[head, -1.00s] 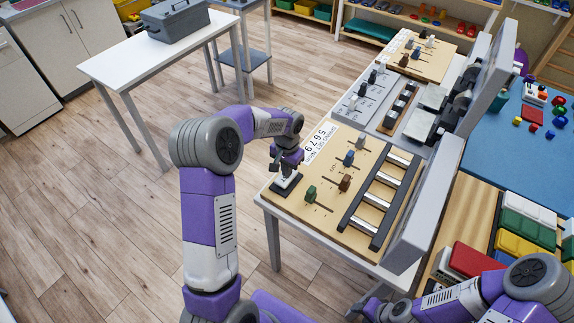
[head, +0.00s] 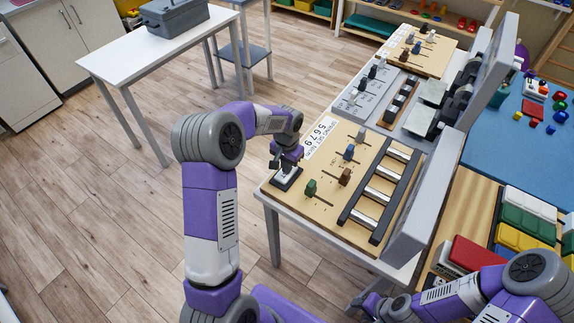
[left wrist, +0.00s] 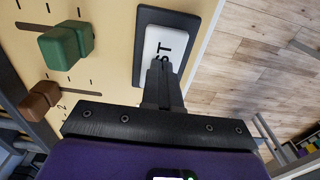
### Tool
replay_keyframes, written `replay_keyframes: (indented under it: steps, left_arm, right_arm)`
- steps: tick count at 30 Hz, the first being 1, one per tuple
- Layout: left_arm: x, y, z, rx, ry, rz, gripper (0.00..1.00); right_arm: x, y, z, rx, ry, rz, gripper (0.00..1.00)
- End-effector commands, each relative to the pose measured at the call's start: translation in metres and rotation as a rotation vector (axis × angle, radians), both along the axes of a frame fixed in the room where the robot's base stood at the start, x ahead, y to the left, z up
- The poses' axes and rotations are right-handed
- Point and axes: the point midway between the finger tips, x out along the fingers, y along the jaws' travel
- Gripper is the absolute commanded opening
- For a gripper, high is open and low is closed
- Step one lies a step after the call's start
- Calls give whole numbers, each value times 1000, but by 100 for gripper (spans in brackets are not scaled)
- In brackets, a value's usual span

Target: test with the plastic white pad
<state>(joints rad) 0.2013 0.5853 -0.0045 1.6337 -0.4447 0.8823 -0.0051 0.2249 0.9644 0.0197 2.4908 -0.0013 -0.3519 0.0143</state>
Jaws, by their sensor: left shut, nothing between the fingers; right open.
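The white plastic pad (head: 284,180) sits in a black frame on the near left corner of the nearest wooden board (head: 328,218). In the left wrist view the white pad (left wrist: 158,38) shows the letters "ST"; the rest of its lettering is hidden. My left gripper (head: 284,166) is shut and empty, pointing down over the pad. Its fingertips (left wrist: 161,68) overlap the pad's lower part in the left wrist view; I cannot tell whether they touch it. My right gripper (head: 368,303) is low at the bottom of the head view, away from the board, open.
Green (head: 310,187), brown (head: 344,177) and blue slider knobs stand on the board beside the pad. A roller rack (head: 382,195) and a grey upright panel (head: 427,205) are to the right. Another board lies behind.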

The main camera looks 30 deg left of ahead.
Motion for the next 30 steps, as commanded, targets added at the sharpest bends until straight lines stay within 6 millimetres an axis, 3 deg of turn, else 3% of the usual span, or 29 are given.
replay_keyframes:
  steps: [2,8,18,24,30]
  left_arm:
    - [-6,-1,4,-2,19,0,0]
    - [-4,-2,46,3,1,-2,0]
    - [-2,-2,119,3,-6,-3,0]
    - [-2,-3,139,3,-6,-3,0]
    - [-3,-3,142,3,-5,-3,0]
  right_arm:
    - [0,0,9,0,0,0,43]
    - [0,0,36,0,0,0,43]
    - [0,0,45,0,0,0,43]
    - [0,0,48,0,0,0,43]
    - [0,0,48,0,0,0,43]
